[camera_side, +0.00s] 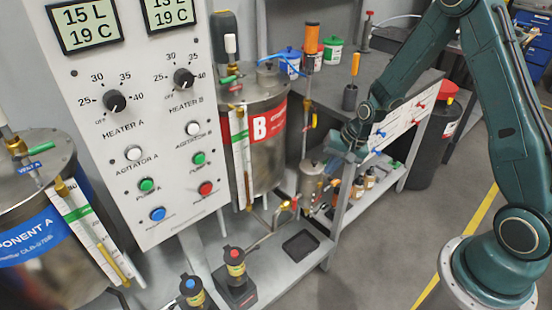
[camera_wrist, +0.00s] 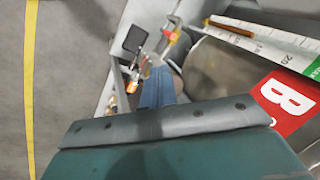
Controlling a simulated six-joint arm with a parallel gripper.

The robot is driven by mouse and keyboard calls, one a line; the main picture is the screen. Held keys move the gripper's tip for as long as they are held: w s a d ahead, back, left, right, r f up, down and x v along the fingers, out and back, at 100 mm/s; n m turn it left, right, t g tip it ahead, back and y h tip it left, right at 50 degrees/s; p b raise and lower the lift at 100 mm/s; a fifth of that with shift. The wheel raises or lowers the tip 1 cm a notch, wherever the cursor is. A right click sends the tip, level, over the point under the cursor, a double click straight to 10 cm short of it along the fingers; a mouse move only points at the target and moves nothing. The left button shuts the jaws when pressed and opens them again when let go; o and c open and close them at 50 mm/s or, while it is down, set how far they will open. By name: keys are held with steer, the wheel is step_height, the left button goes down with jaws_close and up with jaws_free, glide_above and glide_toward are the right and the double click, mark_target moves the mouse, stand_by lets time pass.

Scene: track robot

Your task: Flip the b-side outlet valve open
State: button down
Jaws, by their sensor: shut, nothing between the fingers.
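The B tank (camera_side: 268,165) is a steel drum with a red "B" label, left of my gripper in the side view. It fills the right of the wrist view (camera_wrist: 222,75). A small brass valve with a red handle (camera_side: 293,204) sits low by the tank's foot. In the wrist view, a red-orange and brass fitting (camera_wrist: 173,35), apparently this valve, lies beyond my fingertips. The handle's exact angle is too small to tell. My gripper (camera_side: 338,158) is shut and empty, above and right of the valve; its blue fingers (camera_wrist: 157,75) appear apart from it.
A black tray (camera_side: 300,245) lies on the lower shelf beside the valve; it also shows in the wrist view (camera_wrist: 135,38). A sight gauge (camera_side: 240,158) stands along the tank. Pump bases (camera_side: 235,290) are in front. The grey bench (camera_side: 335,85) and small bottles (camera_side: 358,188) crowd the right.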

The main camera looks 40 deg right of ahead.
mark_target(294, 206)
step_height(294, 206, down, 8)
steer(key=d+m, duration=0.1)
steer(key=m, duration=0.1)
steer(key=shift+f, duration=0.15)
steer(key=shift+s, duration=0.1)
steer(key=w+a+f, duration=0.4)
steer(key=w+f, duration=0.2)
steer(key=f, duration=0.3)
steer(key=shift+w+f, duration=0.15)
steer(key=shift+w, duration=0.05)
stand_by(0.7)
